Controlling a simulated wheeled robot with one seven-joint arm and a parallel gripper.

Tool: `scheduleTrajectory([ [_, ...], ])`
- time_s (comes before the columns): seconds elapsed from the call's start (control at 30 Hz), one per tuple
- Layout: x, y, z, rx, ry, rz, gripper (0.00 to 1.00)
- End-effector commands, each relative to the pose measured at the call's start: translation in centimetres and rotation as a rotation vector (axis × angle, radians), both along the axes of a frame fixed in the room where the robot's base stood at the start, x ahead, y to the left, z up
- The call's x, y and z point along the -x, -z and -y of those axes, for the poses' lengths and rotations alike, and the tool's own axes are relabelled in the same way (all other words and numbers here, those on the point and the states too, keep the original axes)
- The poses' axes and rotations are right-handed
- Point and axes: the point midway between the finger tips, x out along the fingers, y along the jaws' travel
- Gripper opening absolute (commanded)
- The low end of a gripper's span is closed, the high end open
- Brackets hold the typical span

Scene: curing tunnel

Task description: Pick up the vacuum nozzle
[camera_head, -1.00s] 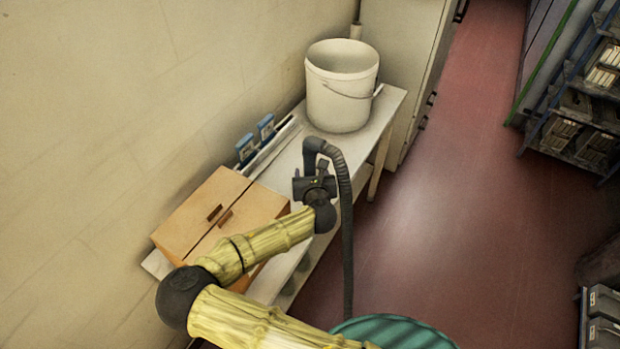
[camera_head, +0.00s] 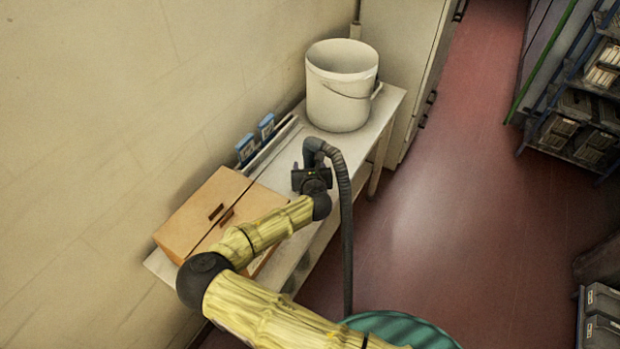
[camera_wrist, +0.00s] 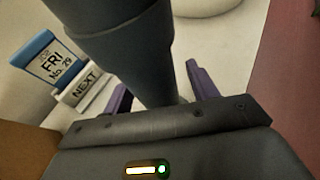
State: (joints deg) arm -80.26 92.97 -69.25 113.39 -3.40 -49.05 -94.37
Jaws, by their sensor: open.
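The vacuum nozzle (camera_head: 309,153) is the dark grey end of a ribbed hose, bent over above the white bench. In the wrist view, a thick dark tube, apparently the nozzle (camera_wrist: 128,50), comes down from the top and fills the middle. My gripper (camera_head: 311,172) is at the nozzle, just below its bend in the head view. Its purple fingers (camera_wrist: 158,84) are open, one showing on each side of the tube. The gripper body hides the tube's lower end, and I cannot tell whether either finger touches it.
The white bench (camera_head: 291,168) runs along the wall. A white bucket (camera_head: 338,100) stands behind the nozzle, and an orange-brown box (camera_head: 201,207) lies at the near left. Blue-and-white cards (camera_head: 246,147) stand by the wall. The hose (camera_head: 346,235) hangs toward a teal ribbed drum (camera_head: 400,330).

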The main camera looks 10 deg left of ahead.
Motion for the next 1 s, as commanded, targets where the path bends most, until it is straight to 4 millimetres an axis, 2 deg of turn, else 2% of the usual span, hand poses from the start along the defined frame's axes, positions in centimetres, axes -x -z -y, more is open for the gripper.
scheduleTrajectory([
  [0.2,0.0,0.0,0.0,0.0,0.0,0.0,0.58],
  [0.27,0.0,0.0,0.0,0.0,0.0,0.0,0.49],
  [0.47,0.0,0.0,0.0,0.0,0.0,0.0,0.09],
  [0.5,0.0,-0.1,0.0,0.0,0.0,0.001,0.05],
  [0.77,0.0,-0.3,0.0,-0.001,0.0,0.002,0.05],
  [0.87,0.0,-1.0,0.0,-0.003,0.001,0.002,0.05],
  [1.0,0.0,-2.9,0.0,-0.004,0.002,0.003,0.05],
])
